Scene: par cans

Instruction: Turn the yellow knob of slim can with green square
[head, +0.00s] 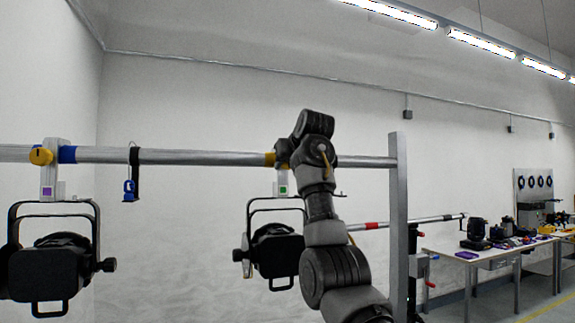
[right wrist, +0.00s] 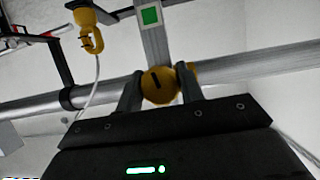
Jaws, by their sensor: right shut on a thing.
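The slim can (head: 277,249) with the green square (head: 283,190) hangs from the horizontal pipe, partly behind my right arm. The green square also shows in the right wrist view (right wrist: 151,16), on the clamp's grey plate. The yellow knob (right wrist: 159,86) is round with a dark slot and sits at the pipe. My right gripper (right wrist: 160,90) has one finger on each side of the knob and is shut on it. In the head view my right arm hides the knob. My left gripper is not in view.
A blue-and-black strap (head: 131,180) hangs between the cans. A grey post (head: 398,220) stands to the right.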

